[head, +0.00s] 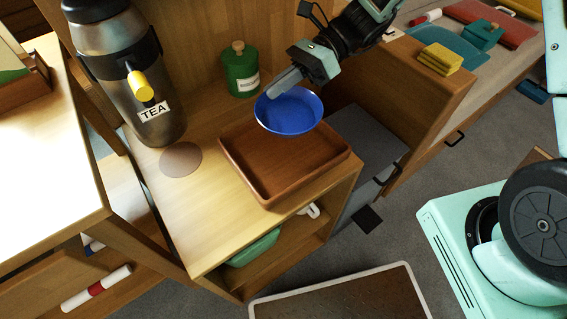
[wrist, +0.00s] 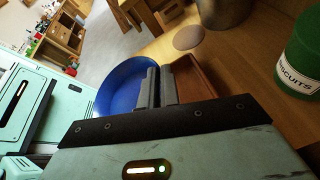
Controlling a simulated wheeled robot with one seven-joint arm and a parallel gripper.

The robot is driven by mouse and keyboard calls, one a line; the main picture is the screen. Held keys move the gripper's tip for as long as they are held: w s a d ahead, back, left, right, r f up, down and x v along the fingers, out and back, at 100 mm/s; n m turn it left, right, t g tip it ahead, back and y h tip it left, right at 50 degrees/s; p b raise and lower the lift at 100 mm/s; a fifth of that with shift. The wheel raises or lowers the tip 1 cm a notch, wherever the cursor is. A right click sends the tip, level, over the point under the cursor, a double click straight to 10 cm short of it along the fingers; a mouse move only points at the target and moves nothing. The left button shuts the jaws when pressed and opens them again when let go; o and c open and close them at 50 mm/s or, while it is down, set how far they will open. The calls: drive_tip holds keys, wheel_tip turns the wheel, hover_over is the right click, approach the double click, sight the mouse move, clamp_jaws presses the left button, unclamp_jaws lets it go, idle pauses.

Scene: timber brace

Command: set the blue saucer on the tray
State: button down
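The blue saucer (head: 290,115) is over the far part of the brown wooden tray (head: 262,194) in the head view, apparently held above it. My gripper (head: 277,88) is shut on the saucer's rim at its left side. In the wrist view, the two grey fingers (wrist: 156,88) are close together at the edge of the saucer (wrist: 120,88), and part of the tray (wrist: 200,82) shows beyond them. The exact gap between saucer and tray is hard to tell. The tray looks empty where its floor shows.
A metal tea urn (head: 140,90) with a yellow tap handle stands left of the tray, with a round disc (head: 181,160) on the counter before it. A green biscuits jar (head: 240,70) stands behind the tray. A wooden panel (head: 400,100) rises at the right.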

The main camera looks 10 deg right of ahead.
sight(264, 108)
drive_tip(key=s+a+b, duration=0.1)
drive_tip(key=a+f+n+g+b, duration=0.1)
drive_tip(key=s+a+n+g+h+b, duration=0.1)
drive_tip(key=shift+s+a+f, duration=0.2)
drive_tip(key=shift+s+f, duration=0.15)
drive_tip(key=shift+s+f+g, duration=0.1)
drive_tip(key=shift+f+g, duration=0.1)
drive_tip(key=shift+g, duration=0.1)
wheel_tip(264, 108, down, 10)
drive_tip(key=b, duration=0.3)
drive_tip(key=shift+r, duration=0.3)
drive_tip(key=c, duration=1.6)
unclamp_jaws()
